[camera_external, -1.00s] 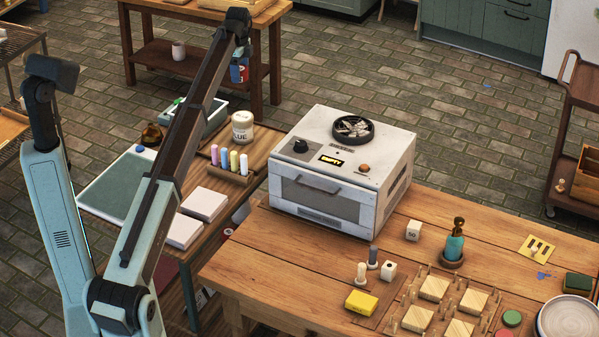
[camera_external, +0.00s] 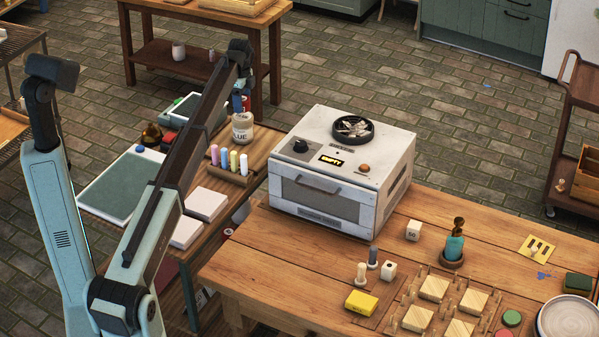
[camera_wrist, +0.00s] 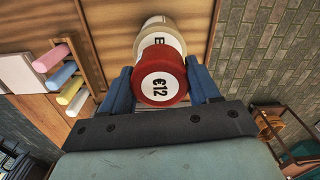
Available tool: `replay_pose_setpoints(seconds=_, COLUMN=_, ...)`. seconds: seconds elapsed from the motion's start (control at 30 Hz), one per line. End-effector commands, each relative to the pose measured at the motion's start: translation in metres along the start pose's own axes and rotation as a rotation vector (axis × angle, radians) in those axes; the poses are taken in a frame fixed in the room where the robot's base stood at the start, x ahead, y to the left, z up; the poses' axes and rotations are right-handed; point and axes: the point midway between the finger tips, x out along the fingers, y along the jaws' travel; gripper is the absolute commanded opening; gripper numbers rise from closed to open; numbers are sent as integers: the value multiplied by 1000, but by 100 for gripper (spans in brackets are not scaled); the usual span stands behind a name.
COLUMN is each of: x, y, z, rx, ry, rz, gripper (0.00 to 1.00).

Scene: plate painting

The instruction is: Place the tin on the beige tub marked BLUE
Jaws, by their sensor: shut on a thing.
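The red tin (camera_wrist: 163,82), with a white label reading what looks like C12, sits between the blue fingers of my gripper (camera_wrist: 163,85) in the wrist view. My gripper is shut on it. In the external view my gripper (camera_external: 240,103) holds the tin (camera_external: 246,102) right above the beige tub (camera_external: 242,130) marked BLUE. In the wrist view the tub (camera_wrist: 161,38) shows just beyond the tin, partly hidden by it, with a letter E visible. I cannot tell whether tin and tub touch.
Pink, yellow, blue and white sticks stand in a wooden holder (camera_external: 230,174) beside the tub. A white oven-like box (camera_external: 342,175) stands to the right on the big table. White blocks (camera_external: 205,204) and a green board (camera_external: 122,187) lie to the left.

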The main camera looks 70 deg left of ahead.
Motion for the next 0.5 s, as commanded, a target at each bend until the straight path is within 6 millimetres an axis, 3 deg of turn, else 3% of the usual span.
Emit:
replay_pose_setpoints(seconds=0.2, x=26, y=0, z=0, rx=0, ry=0, rz=0, gripper=27)
replay_pose_setpoints(seconds=0.5, x=28, y=0, z=0, rx=0, ry=0, rz=0, gripper=27)
